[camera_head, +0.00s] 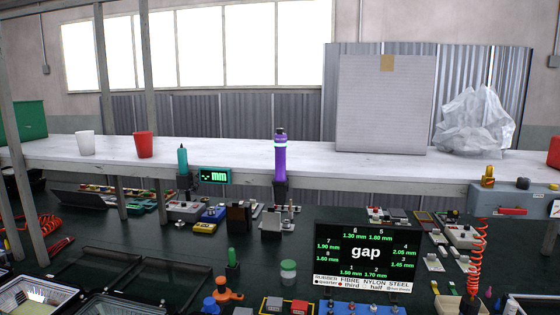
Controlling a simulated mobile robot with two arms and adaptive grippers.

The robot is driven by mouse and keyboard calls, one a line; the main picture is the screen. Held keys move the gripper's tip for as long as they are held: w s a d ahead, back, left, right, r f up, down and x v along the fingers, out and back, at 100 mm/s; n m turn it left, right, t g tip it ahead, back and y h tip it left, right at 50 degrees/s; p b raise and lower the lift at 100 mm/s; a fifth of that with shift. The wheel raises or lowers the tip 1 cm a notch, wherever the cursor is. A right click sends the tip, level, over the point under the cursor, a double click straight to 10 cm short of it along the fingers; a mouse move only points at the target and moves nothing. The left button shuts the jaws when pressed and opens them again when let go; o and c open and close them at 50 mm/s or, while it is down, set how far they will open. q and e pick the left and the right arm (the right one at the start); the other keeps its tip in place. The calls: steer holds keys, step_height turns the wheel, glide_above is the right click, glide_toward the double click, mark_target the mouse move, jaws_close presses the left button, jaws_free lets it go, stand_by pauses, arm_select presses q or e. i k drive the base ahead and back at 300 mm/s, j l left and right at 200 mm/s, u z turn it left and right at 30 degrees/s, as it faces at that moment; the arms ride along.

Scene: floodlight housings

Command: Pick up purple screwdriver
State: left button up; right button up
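The purple screwdriver (280,158) stands upright in the middle of the view. It has a purple body with a green band and a dark top. Its lower end sits in a dark holder (280,190) on the dark workbench, in front of the pale shelf. Neither of my grippers shows in the head view.
A teal screwdriver (183,158) stands upright to the left, beside a small green display (215,176). A red coiled cord (477,262) hangs at the right. Small fixtures crowd the dark bench (130,245).

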mark_target(280, 141)
steer(key=i+j+u, duration=0.1)
steer(key=j, duration=0.35)
steer(key=i+j+u, duration=0.1)
steer(key=j, duration=0.3)
steer(key=i+j+u, duration=0.1)
steer(key=j, duration=0.3)
steer(key=i+j+u, duration=0.15)
steer(key=j, duration=0.25)
steer(key=i+j+u, duration=0.1)
steer(key=i+j, duration=0.15)
steer(key=j, duration=0.15)
steer(key=i+j+u, duration=0.1)
steer(key=j, duration=0.25)
steer(key=i, duration=0.1)
